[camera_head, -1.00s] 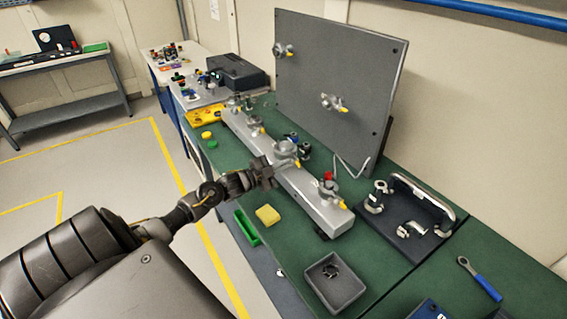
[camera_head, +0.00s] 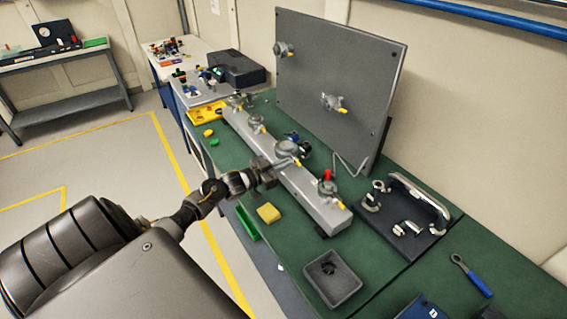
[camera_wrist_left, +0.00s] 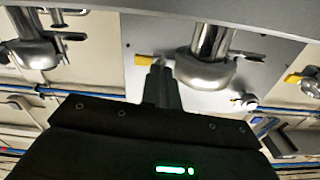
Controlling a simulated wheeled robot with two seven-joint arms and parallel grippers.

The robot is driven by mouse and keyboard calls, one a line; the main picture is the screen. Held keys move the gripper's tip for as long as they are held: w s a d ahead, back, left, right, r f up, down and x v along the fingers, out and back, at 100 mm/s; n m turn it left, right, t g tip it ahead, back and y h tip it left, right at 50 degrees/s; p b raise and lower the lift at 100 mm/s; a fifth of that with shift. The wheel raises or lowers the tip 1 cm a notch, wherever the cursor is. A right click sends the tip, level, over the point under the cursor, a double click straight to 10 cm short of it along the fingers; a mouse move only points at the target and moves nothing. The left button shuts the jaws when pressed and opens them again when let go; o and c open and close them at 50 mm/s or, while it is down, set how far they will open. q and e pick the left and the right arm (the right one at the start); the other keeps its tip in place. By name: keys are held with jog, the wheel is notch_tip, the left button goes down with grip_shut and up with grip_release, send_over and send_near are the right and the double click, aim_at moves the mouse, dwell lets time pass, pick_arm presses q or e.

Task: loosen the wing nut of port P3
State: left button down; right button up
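A long grey manifold (camera_head: 318,205) on the green bench carries several ports with round metal clamps and yellow-tipped wing nuts. I cannot read any port label, so I cannot tell which is P3. My left gripper (camera_head: 272,167) is at the near side of the middle clamp (camera_head: 287,149), whose yellow-tipped wing nut (camera_head: 297,163) shows just beyond it. In the left wrist view, a dark finger (camera_wrist_left: 160,86) points up close to a yellow wing nut tip (camera_wrist_left: 145,60) beside a metal clamp (camera_wrist_left: 205,70). Contact and finger spacing are unclear. My right gripper is out of view.
An upright grey panel (camera_head: 330,60) with two fittings stands behind the manifold. A red-topped port (camera_head: 327,176) is to the right. A yellow block (camera_head: 268,213), a green tray (camera_head: 246,224), a grey bin (camera_head: 325,292), a clamp rack (camera_head: 435,232) and a blue-handled wrench (camera_head: 472,277) lie around.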

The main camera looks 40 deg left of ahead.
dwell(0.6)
pick_arm(q)
jog(key=c, duration=1.6)
grip_release()
jog(key=shift+c, duration=0.2)
